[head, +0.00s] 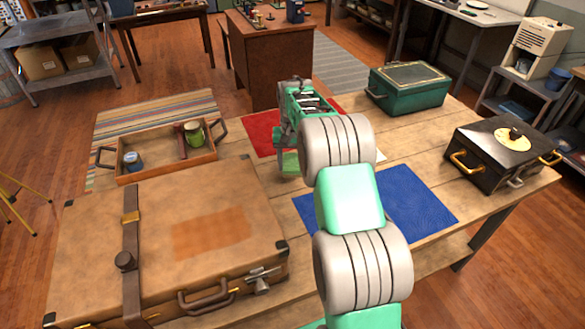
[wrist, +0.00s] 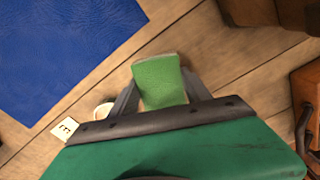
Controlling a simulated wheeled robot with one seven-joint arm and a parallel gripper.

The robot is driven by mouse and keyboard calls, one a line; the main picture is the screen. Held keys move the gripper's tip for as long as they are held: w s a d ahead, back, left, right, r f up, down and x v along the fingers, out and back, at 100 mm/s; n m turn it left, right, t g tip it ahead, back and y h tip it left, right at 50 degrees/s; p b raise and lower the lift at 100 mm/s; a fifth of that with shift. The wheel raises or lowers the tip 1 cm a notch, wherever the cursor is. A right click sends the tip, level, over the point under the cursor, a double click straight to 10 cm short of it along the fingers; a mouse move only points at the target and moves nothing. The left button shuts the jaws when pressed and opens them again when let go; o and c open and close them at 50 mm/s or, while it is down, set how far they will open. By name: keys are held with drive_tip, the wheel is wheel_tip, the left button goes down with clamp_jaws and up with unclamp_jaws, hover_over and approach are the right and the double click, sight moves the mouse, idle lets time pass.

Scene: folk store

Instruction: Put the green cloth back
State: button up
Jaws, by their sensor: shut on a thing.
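The green cloth (head: 290,163) is a small, light green folded piece. In the wrist view the cloth (wrist: 158,82) sits between the two dark fingers of my gripper (wrist: 158,95), which is shut on it. In the head view my gripper (head: 288,150) is over the middle of the table, by the red mat (head: 259,136) and right of the wooden tray. My arm hides part of the red mat and the table behind it. Whether the cloth touches the table is hard to tell.
A blue mat (head: 415,205) lies right of my arm. A brown suitcase (head: 175,240) fills the table's front left. Behind it is a wooden tray (head: 167,165) with a green mug (head: 195,134) and blue jar (head: 133,161). A green box (head: 409,88) and black case (head: 500,152) stand right.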

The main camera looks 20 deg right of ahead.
sight(292, 161)
drive_tip(key=f, duration=0.2)
drive_tip(key=w+f+p, duration=0.1)
drive_tip(key=f, duration=0.1)
drive_tip(key=shift+d, duration=0.2)
drive_tip(key=shift+f, duration=0.1)
drive_tip(key=shift+f, duration=0.1)
drive_tip(key=shift+f, duration=0.15)
drive_tip(key=o, duration=1.3)
wheel_tip(292, 161, up, 12)
drive_tip(key=shift+r+b, duration=0.25)
drive_tip(key=shift+b, duration=0.5)
